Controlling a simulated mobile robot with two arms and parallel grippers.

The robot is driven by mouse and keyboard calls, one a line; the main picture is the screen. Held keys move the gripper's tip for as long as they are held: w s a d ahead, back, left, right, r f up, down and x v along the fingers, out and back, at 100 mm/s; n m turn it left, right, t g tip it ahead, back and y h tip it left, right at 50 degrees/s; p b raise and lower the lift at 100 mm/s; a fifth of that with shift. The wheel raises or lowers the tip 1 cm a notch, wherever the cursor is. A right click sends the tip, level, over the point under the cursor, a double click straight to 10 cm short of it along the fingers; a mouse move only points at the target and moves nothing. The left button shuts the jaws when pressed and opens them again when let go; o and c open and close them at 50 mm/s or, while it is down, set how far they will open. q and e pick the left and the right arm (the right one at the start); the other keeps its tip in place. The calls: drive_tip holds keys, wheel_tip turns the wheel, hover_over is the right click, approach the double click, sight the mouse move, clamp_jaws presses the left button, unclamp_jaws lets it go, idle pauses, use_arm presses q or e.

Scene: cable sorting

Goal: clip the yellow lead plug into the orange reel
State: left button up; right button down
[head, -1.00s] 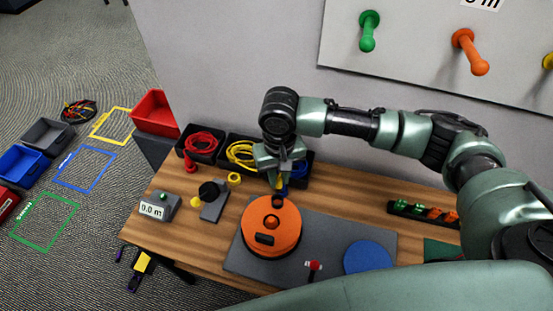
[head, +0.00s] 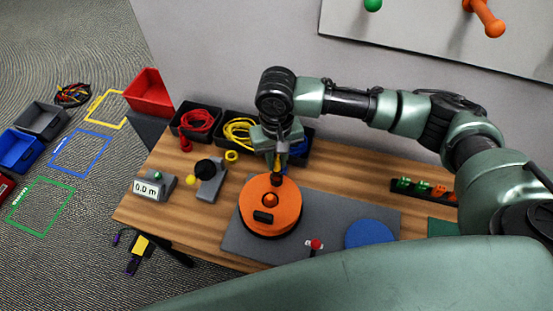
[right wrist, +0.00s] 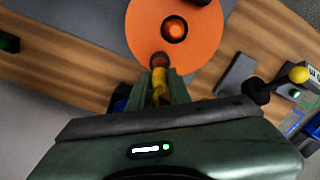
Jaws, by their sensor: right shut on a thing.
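The orange reel (head: 287,217) lies flat on a grey mat, with a hub in its middle and a dark slot on its near side. My right gripper (head: 278,160) is over the reel's far rim, its fingers shut on the yellow lead plug (right wrist: 160,84). In the right wrist view the reel (right wrist: 200,52) is just beyond the fingertips (right wrist: 163,84). The plug points at a dark round piece (right wrist: 160,61) on the rim and appears to meet it; I cannot tell whether it is seated. The gripper mostly hides the plug in the head view. My left gripper is not in view.
Black bins with red cable (head: 197,120) and yellow cable (head: 239,132) stand behind. A grey meter (head: 153,187) and a black-knobbed stand (head: 211,180) are left. A blue disc (head: 369,234) and red-topped lever (head: 315,244) lie right. A rack (head: 424,188) stands farther right.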

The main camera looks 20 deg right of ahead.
sight(277, 168)
drive_tip(key=shift+f+b, duration=0.55)
drive_tip(key=shift+f, duration=1.35)
drive_tip(key=shift+f, duration=0.1)
drive_tip(key=c, duration=1.2)
unclamp_jaws()
drive_tip(key=shift+c, duration=0.2)
wheel_tip(277, 168, up, 8)
drive_tip(key=shift+f+b, duration=0.15)
drive_tip(key=shift+b, duration=0.25)
